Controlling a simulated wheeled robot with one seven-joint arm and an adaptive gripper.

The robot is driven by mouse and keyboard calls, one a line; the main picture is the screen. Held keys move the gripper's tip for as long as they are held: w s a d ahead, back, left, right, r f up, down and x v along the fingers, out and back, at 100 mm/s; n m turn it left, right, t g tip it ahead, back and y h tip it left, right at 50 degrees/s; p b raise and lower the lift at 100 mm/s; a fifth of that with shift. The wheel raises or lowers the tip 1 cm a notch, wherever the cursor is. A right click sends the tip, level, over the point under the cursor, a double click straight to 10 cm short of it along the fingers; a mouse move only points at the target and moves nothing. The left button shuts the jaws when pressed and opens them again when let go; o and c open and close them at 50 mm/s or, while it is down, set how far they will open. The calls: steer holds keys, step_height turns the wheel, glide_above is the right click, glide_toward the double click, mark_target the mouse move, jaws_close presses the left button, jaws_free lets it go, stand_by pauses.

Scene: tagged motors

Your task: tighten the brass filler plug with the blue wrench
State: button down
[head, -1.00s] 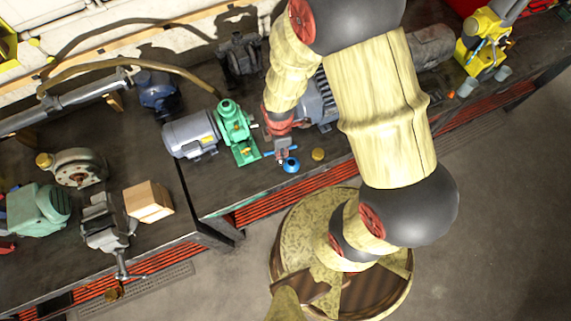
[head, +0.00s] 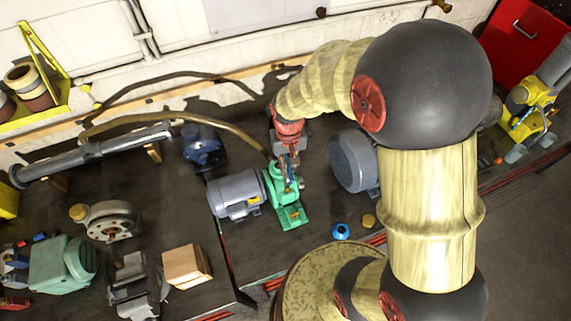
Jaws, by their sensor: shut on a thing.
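My gripper (head: 288,161) is shut on the blue wrench (head: 287,172), of which only a thin blue part shows below the fingers. It holds the wrench over the top of the green pump (head: 286,197), which is joined to a grey motor (head: 236,194). I cannot tell whether the wrench touches the pump. No brass plug can be made out on the green pump; the gripper and wrench cover part of its top. A small brass-coloured piece (head: 368,220) lies on the bench to the right, beside a blue ring-like piece (head: 341,231).
A larger grey motor (head: 354,161) stands close right of the gripper. A blue pump (head: 202,145) and a curved hose (head: 190,115) are to the left. Bare bench shows in front of the green pump.

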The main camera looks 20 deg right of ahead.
steer(key=shift+s+m, duration=0.1)
steer(key=shift+m, duration=0.2)
steer(key=shift+w+a+f, duration=0.1)
steer(key=shift+w+f, duration=0.1)
steer(key=n, duration=0.1)
steer(key=f+n, duration=0.1)
steer(key=n, duration=0.1)
steer(key=shift+s+b, duration=0.15)
steer(key=shift+b, duration=0.2)
steer(key=n, duration=0.2)
steer(key=shift+f+n, duration=0.35)
steer(key=shift+n, duration=0.05)
steer(key=n, duration=0.3)
steer(key=shift+f+n, duration=0.2)
steer(key=shift+n, duration=0.1)
steer(key=n, duration=0.5)
steer(key=shift+f+b, duration=0.3)
steer(key=n, duration=0.3)
steer(key=shift+f+n, duration=0.2)
steer(key=shift+n, duration=0.1)
steer(key=n, duration=0.2)
steer(key=n+b, duration=0.1)
steer(key=shift+f+n, duration=0.2)
steer(key=shift+n, duration=0.2)
steer(key=n, duration=0.5)
steer(key=shift+f+n+b, duration=0.3)
steer(key=shift+n, duration=0.1)
